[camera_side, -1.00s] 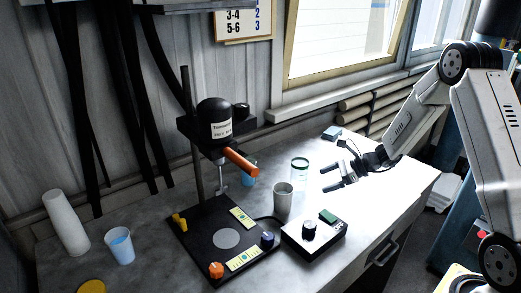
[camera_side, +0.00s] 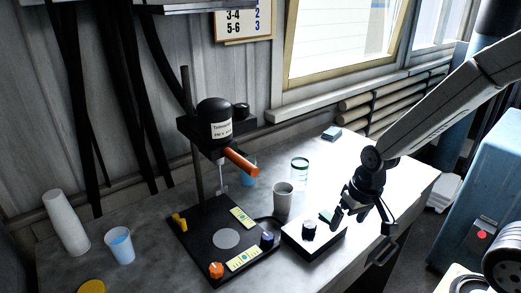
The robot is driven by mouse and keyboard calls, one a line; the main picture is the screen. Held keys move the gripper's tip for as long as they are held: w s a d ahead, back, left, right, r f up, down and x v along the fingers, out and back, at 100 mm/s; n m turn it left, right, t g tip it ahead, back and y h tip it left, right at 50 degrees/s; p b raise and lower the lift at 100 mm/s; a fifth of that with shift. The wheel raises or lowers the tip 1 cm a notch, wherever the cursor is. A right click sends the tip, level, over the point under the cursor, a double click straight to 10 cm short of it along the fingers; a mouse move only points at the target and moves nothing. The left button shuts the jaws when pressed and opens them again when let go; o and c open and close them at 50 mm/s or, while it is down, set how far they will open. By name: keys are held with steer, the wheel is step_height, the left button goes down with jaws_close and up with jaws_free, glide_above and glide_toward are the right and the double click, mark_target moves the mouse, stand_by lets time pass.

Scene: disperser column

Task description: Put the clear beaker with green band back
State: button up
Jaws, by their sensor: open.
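The clear beaker with the green band (camera_side: 299,170) stands upright on the bench, behind the grey cup and to the right of the disperser. My gripper (camera_side: 337,222) is open and points down over the right end of the control box, to the right of and nearer than the beaker. Nothing shows between its fingers, and it is apart from the beaker. The disperser (camera_side: 214,125) has a black motor head, an orange handle and a black base plate.
A grey cup (camera_side: 283,198) stands just in front of the beaker, beside the control box (camera_side: 299,240). A blue cup (camera_side: 249,173) is behind the orange handle. A cup of blue liquid (camera_side: 120,246) and a white cup stack (camera_side: 66,222) stand at left. The back right bench is mostly clear.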

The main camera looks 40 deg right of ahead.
steer(key=n, duration=0.1)
steer(key=s+r+n, duration=0.1)
steer(key=n, duration=0.1)
steer(key=shift+a+t+h, duration=0.3)
steer(key=shift+a+t, duration=0.1)
steer(key=shift+f, duration=0.1)
stand_by(0.8)
